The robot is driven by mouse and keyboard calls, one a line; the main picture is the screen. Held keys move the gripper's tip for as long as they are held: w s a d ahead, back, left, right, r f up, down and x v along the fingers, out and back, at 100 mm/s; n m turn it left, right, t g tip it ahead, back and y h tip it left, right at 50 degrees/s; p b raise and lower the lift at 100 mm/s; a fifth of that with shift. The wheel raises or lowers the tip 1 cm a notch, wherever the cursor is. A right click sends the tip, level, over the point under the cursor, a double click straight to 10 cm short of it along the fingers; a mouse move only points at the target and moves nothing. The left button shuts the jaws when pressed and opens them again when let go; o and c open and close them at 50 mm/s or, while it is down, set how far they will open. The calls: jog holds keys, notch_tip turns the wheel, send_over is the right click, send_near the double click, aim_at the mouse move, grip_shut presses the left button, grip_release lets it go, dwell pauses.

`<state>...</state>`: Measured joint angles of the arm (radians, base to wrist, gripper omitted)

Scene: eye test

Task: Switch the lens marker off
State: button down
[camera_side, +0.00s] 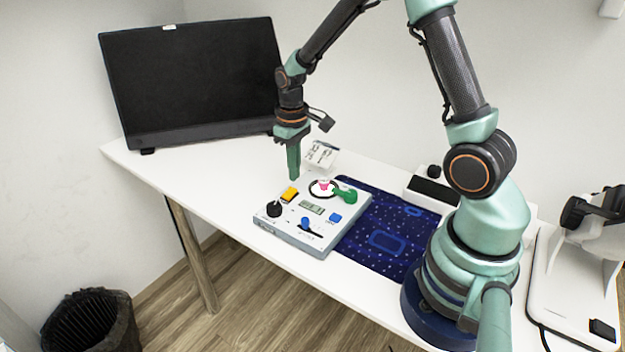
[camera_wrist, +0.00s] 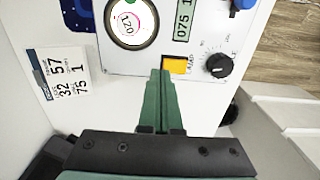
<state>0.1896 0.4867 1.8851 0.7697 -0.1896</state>
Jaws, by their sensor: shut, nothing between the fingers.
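The lens marker (camera_side: 312,235) is a pale grey box lying flat on the white table. Its top bears a yellow switch (camera_side: 290,194), a black knob (camera_side: 274,209), a small display (camera_side: 311,207), a blue slider knob (camera_side: 306,223), a blue button (camera_side: 336,217), and a bright round window (camera_side: 322,189) with a green handle (camera_side: 347,196) beside it. In the wrist view the window (camera_wrist: 127,20) is lit white. My gripper (camera_side: 293,178) is shut and empty, pointing down just above the yellow switch. In the wrist view my fingertips (camera_wrist: 161,72) are beside the yellow switch (camera_wrist: 175,65); contact cannot be told.
A printed card (camera_side: 321,154) stands behind the box. A dark blue patterned mat (camera_side: 388,240) lies to its right. A black monitor (camera_side: 195,85) stands at the back left. A white instrument (camera_side: 575,275) is at the far right. The table left of the box is clear.

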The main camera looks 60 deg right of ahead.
jog(key=shift+f, duration=1.3)
dwell(0.6)
jog(key=shift+r, duration=0.1)
notch_tip(320, 180, up, 7)
dwell(0.8)
jog(key=s+a+r+t, duration=0.2)
jog(key=s+a+r, duration=0.2)
jog(key=s+r, duration=0.2)
jog(key=s+a+r+t, duration=0.3)
jog(key=s+r, duration=0.2)
jog(key=r, duration=0.2)
jog(key=shift+s+a+r+t, duration=0.3)
jog(key=shift+s+a+r, duration=0.05)
jog(key=shift+r, duration=0.05)
dwell(0.7)
